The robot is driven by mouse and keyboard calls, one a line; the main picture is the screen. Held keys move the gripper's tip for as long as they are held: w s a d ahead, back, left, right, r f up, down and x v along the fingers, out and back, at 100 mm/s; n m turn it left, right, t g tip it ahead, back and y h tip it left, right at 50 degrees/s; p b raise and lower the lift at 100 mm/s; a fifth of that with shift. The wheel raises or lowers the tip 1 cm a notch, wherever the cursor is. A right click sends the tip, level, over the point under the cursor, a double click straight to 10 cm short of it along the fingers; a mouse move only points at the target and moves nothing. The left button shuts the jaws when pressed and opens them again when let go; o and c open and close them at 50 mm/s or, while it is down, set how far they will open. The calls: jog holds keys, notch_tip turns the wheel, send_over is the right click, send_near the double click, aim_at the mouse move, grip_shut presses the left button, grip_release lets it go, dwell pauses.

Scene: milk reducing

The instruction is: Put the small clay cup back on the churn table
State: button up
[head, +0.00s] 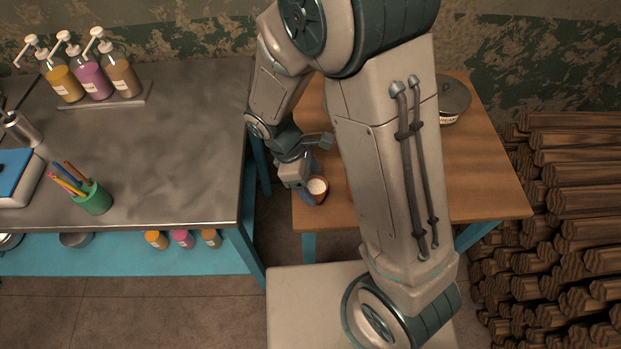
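The small clay cup (317,192) is reddish brown with a pale inside. It shows at the left front part of the wooden table (488,190), which has blue legs. My gripper (308,172) is right at the cup, over the table's left edge. The fingers are small and partly hidden by the wrist, so I cannot tell whether they are closed on the cup. I also cannot tell whether the cup rests on the tabletop or is held just above it. My arm hides the middle of the table.
A lidded pot (453,97) stands at the table's back right. A metal counter (165,150) on the left holds pump bottles (93,80) and a green pencil cup (95,198). Stacked firewood (570,220) fills the right. A narrow gap separates counter and table.

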jog(key=shift+r, duration=0.25)
jog(key=v, duration=1.2)
jog(key=s+d+r+m+t+y, duration=0.2)
jog(key=s+d+r+m, duration=0.2)
jog(key=d+m, duration=0.3)
jog(key=s+d+r+m+t+y, duration=0.2)
jog(key=s+d+r+m, duration=0.2)
jog(key=d+m, duration=0.4)
jog(key=shift+d+t, duration=0.3)
